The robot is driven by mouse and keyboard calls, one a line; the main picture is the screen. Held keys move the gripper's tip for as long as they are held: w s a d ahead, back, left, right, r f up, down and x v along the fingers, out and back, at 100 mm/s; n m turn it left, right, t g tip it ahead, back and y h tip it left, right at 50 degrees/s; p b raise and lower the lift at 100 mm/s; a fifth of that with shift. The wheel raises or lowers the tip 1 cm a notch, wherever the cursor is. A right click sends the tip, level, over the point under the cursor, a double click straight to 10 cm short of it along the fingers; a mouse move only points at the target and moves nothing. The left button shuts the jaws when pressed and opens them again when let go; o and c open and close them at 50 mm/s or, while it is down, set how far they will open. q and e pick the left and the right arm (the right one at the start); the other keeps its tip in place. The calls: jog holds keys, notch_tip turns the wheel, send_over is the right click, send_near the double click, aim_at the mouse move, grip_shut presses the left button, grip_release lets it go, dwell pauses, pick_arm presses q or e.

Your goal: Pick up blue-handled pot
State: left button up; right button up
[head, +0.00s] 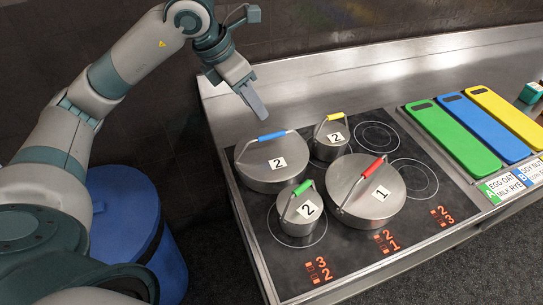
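The blue-handled pot (262,178) is a wide steel pot with a lid, marked 2, at the back left of the black cooktop. Its blue handle (271,136) arches over the lid. My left gripper (253,103) hangs above and slightly behind the handle, apart from it, with its fingers pointing down. I see nothing held in it. The fingers overlap in this view, so whether they are apart is hidden. My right gripper is not in view.
A small yellow-handled pot (327,146), a small green-handled pot (299,219) and a large red-handled pot (374,202) stand close by on the cooktop (345,258). Green (454,137), blue (486,127) and yellow (508,119) boards lie right. A blue bin (125,205) stands left.

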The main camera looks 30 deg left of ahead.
pick_arm(q)
jog(key=p, duration=0.2)
send_over(264, 136)
notch_tip(264, 136, down, 6)
jog(key=shift+f, duration=0.1)
jog(key=shift+w+d+f, duration=0.1)
jog(key=shift+w+f, duration=0.1)
jog(key=shift+f, duration=0.3)
